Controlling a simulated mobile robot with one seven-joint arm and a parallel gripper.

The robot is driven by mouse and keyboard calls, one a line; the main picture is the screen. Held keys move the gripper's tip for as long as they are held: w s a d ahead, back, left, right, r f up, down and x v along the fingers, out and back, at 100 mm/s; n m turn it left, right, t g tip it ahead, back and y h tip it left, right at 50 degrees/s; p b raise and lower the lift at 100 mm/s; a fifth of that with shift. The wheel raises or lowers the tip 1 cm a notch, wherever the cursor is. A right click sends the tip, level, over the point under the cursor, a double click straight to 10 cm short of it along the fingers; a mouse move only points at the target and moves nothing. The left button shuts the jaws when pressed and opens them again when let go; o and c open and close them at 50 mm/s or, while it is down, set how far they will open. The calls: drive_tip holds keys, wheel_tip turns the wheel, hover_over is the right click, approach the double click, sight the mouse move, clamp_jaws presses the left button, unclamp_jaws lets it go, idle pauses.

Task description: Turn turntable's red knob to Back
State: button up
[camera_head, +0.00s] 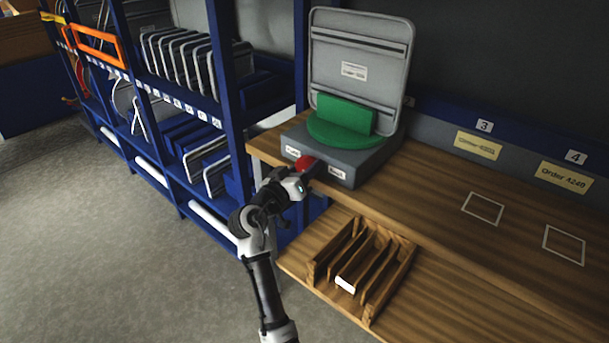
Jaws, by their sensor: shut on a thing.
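The turntable is a grey box (353,160) with a round green plate (341,134) on top, at the left end of the wooden workbench. A green upright panel stands on the plate. The red knob (304,162) is on the box's front face, between two small white labels. The right label (336,172) seems to read Back; the left one (292,152) is too small to read surely. My gripper (309,170) is at the front face, shut on the red knob. Its fingers hide part of the knob, and I cannot tell which way the knob points.
A wooden slotted rack (362,270) sits on the lower shelf, below the turntable. Blue shelving (226,95) with several signs is close on the left. The bench top to the right (440,200) is clear, with white marked squares.

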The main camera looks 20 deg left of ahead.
drive_tip(key=o, duration=0.7)
drive_tip(key=b+v, duration=0.2)
drive_tip(key=v, duration=1.2)
drive_tip(key=shift+b, duration=0.4)
drive_tip(key=shift+w, duration=0.1)
